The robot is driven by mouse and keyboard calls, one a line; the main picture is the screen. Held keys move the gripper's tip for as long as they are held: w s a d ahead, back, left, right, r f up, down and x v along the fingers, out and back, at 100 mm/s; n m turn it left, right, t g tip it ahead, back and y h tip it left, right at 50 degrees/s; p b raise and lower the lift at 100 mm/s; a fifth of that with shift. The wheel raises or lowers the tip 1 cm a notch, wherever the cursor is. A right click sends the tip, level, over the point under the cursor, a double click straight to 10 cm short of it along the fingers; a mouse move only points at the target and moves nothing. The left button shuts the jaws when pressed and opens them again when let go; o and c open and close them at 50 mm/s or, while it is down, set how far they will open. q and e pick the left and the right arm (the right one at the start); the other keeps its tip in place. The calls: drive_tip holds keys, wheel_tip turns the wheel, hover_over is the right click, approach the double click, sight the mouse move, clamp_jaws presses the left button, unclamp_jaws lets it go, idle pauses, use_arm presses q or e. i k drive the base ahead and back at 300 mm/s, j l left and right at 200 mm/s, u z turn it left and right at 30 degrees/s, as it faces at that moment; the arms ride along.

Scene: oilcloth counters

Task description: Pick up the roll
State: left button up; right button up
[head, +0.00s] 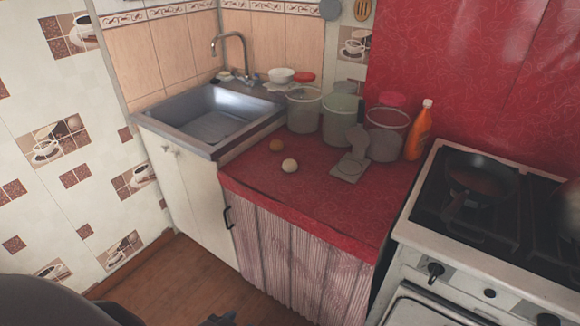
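Two small round items lie on the red oilcloth counter (330,205). One is a pale cream, bun-like roll (290,165) near the middle of the counter. The other is a smaller brown round item (276,145) just behind it and to the left, apart from it; I cannot tell what it is. Dark parts of my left arm show at the bottom left. A small dark piece at the bottom edge may be my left gripper (218,319), low in front of the cabinet and well away from the roll; its fingers are not clear. My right gripper is not in view.
Several clear containers (304,112) stand behind the roll, with a grey scale-like object (350,167) to its right and an orange bottle (419,130) farther right. A sink (215,115) is at the left, a stove with a pan (480,175) at the right. The counter's front is clear.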

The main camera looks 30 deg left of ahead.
sight(289, 166)
drive_tip(key=i+j, duration=0.15)
drive_tip(key=j, duration=0.25)
drive_tip(key=i+j, duration=0.15)
drive_tip(key=j, duration=0.3)
drive_tip(key=i+j, duration=0.15)
drive_tip(key=j, duration=0.25)
drive_tip(key=i+j+z, duration=0.1)
drive_tip(key=j, duration=0.3)
drive_tip(key=i+j, duration=0.15)
drive_tip(key=j, duration=0.3)
drive_tip(key=i+j, duration=0.15)
drive_tip(key=j, duration=0.3)
drive_tip(key=i+j, duration=0.15)
drive_tip(key=j, duration=0.25)
